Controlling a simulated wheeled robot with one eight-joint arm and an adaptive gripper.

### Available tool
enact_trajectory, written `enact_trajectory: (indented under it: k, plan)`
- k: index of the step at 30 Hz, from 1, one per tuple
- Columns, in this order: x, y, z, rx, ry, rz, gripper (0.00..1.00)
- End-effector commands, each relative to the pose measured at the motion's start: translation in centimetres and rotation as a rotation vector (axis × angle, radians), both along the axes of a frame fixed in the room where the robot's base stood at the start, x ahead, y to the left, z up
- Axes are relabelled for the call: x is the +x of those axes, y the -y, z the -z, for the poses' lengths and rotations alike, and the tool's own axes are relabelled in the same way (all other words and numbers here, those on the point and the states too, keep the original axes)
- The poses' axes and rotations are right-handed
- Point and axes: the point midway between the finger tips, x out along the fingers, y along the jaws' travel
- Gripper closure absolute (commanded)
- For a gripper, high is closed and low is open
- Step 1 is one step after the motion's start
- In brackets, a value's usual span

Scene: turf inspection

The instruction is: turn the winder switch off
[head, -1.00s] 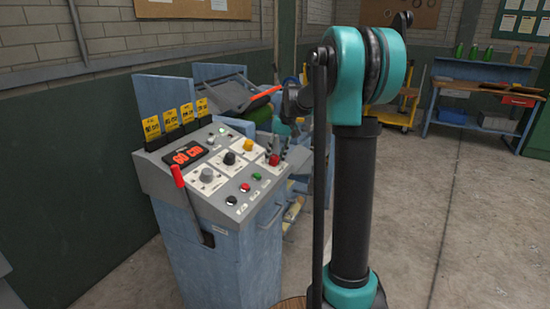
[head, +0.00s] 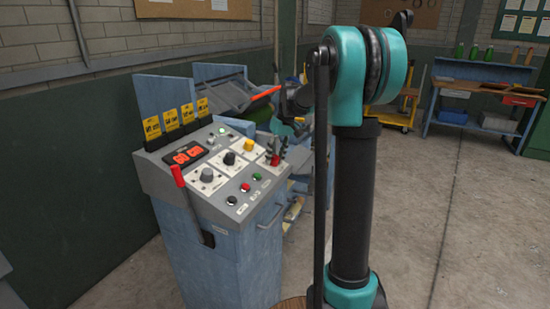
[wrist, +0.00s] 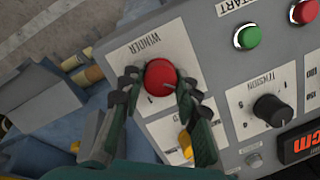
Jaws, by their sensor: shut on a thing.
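The winder switch is a red round knob (wrist: 160,75) on a white plate labelled WINDER, seen from above in the wrist view. A pale pointer line shows on the knob's lower part, and a 1 is printed below it on the plate. My gripper (wrist: 158,92) has its two dark fingers on either side of the knob, shut on it. In the head view my gripper (head: 277,148) reaches down over the red knob (head: 275,160) at the console's right edge. Part of the plate is hidden by the fingers.
The grey sloped console (head: 226,211) also carries a black tension knob (wrist: 273,109), a green button (wrist: 247,37), a red button (wrist: 303,12) and a red-handled lever (head: 177,175). A yellow knob (wrist: 185,143) sits close to one finger. Open floor lies to the right.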

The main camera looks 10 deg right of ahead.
Motion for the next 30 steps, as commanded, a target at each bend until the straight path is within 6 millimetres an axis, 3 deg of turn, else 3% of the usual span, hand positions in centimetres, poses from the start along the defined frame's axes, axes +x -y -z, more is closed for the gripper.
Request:
enact_trajectory:
  k: [1,6,17,22,30]
  plan:
    - [0.0,0.0,0.0,0.0,0.0,0.0,0.67]
    - [0.0,0.0,0.0,0.0,0.0,0.0,0.47]
    - [0.0,0.1,-0.4,0.0,0.0,0.001,0.47]
    - [-0.2,0.7,-2.7,0.0,0.0,0.001,0.47]
    - [-0.3,2.0,-8.0,0.0,0.0,0.002,0.47]
